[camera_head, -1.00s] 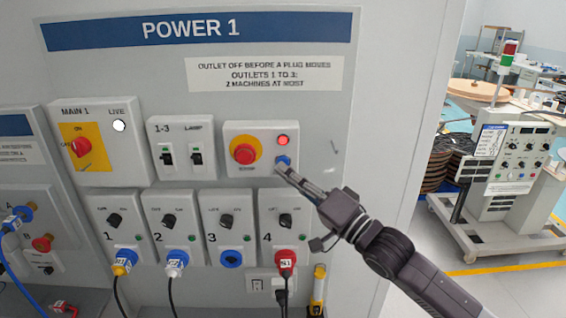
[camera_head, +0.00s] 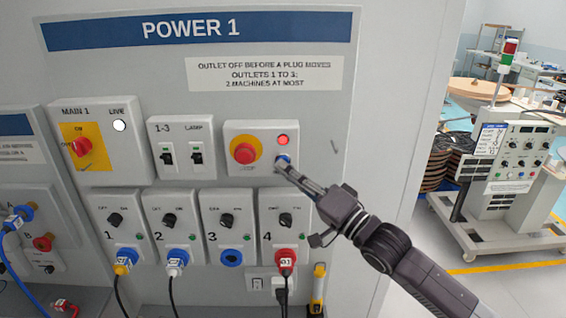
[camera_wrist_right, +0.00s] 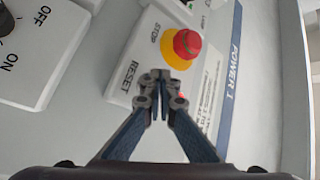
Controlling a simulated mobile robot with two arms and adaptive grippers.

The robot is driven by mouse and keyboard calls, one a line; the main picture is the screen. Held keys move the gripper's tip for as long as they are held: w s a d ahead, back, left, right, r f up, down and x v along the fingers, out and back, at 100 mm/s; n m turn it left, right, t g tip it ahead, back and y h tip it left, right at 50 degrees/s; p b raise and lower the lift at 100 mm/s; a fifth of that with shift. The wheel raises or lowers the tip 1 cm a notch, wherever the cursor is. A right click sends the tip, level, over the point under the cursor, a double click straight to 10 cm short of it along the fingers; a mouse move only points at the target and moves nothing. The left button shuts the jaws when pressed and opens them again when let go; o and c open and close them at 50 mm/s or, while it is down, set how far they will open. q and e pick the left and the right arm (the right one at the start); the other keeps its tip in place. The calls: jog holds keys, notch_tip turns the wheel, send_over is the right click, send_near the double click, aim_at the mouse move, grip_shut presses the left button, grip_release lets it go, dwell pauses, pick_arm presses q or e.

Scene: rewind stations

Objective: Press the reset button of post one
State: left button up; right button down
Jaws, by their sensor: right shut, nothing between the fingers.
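The POWER 1 post (camera_head: 400,60) is a grey panel with a blue title bar. Its stop box (camera_head: 232,168) carries a red stop button (camera_head: 245,153) on a yellow ring, a lit red lamp (camera_head: 282,140) and the blue reset button (camera_head: 284,158) below the lamp. My right gripper (camera_head: 280,165) is shut and empty, its tips at the reset button and partly covering it. In the right wrist view the shut fingertips (camera_wrist_right: 160,85) are over the box beside the RESET label (camera_wrist_right: 130,77), and the button is hidden behind them. My left gripper is not in view.
Left of the stop box are the lamp switch box (camera_head: 182,150) and the MAIN 1 switch (camera_head: 83,146). Several outlet boxes with plugs and cables sit below, outlet 4 (camera_head: 268,240) nearest my arm. A wheeled machine (camera_head: 505,165) stands at the right beyond open floor.

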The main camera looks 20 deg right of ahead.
jog(key=shift+w+d, duration=0.1)
dwell(0.5)
jog(key=shift+s+a+p, duration=0.25)
jog(key=shift+s+p, duration=0.2)
jog(key=shift+s, duration=0.35)
jog(key=s+p, duration=0.1)
jog(key=s, duration=0.1)
jog(key=s+a+p, duration=0.1)
jog(key=s, duration=0.1)
jog(key=shift+s+a, duration=0.2)
jog(key=shift+s, duration=0.2)
